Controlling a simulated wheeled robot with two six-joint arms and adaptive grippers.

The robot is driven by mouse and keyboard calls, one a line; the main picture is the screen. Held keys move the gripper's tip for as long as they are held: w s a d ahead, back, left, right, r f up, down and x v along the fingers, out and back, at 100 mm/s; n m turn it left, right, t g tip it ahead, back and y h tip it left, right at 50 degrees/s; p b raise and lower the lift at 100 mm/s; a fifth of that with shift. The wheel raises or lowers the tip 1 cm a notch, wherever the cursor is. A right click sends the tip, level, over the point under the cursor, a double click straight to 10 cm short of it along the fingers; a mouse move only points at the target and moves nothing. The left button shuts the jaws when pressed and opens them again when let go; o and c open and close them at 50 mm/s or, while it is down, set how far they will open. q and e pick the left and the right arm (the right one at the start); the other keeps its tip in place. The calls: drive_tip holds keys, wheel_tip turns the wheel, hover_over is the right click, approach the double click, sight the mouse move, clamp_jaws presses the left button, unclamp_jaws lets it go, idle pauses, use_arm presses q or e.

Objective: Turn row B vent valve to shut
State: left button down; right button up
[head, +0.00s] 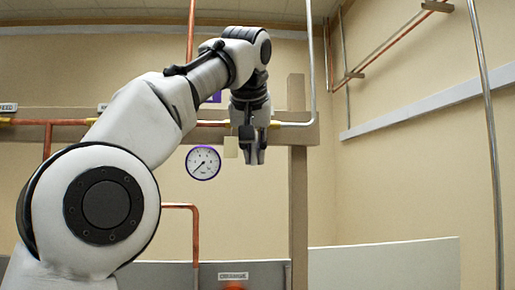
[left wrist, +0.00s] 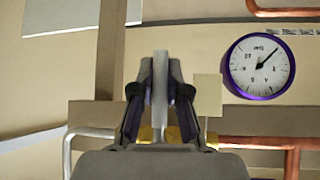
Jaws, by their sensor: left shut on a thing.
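My left gripper (head: 254,150) points down at the pipe board, in front of the pipe line. In the left wrist view my left gripper (left wrist: 160,100) is shut on a flat grey valve handle (left wrist: 160,80), which stands between its two fingers. Brass-coloured valve parts (left wrist: 147,134) show behind the fingers. In the head view the valve is hidden behind my gripper and wrist. No row B marking can be read on it. My right gripper is in neither view.
A purple-rimmed gauge (head: 203,162) hangs left of my gripper. A blank cream tag (head: 230,147) is beside the fingers. Copper pipe (head: 212,124) runs in from the left, grey pipe (head: 300,124) out to the right. A wooden post (head: 298,200) stands close on the right.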

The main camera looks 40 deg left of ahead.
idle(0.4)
use_arm(q)
drive_tip(key=c, duration=1.2)
unclamp_jaws()
drive_tip(key=shift+o, duration=0.2)
